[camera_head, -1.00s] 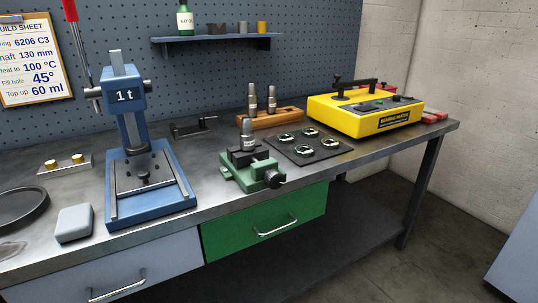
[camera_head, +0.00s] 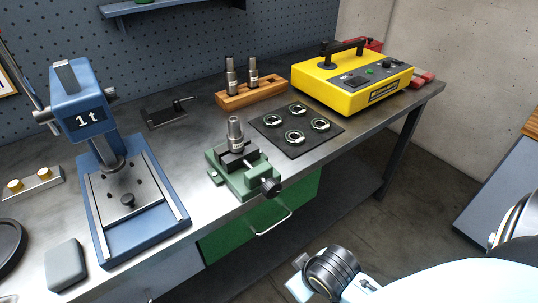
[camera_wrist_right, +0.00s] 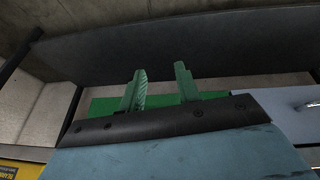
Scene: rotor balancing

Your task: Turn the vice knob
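The green vice (camera_head: 238,176) stands on the bench, with a grey metal shaft (camera_head: 235,133) upright in its jaws. Its black vice knob (camera_head: 270,187) sticks out at the front right, over the bench edge. My right arm comes in from the lower right in the head view, and its dark wrist (camera_head: 332,271) is below and right of the knob, apart from it. In the right wrist view my right gripper (camera_wrist_right: 161,88) has its two fingers spread, with nothing between them. The vice does not show there. My left gripper is out of view.
A blue press (camera_head: 125,205) stands left of the vice. A black mat (camera_head: 283,139) with several bearing rings, a wooden block (camera_head: 250,94) with two shafts and a yellow heater (camera_head: 345,90) are behind and right. A green drawer (camera_head: 228,244) with a handle is below the vice.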

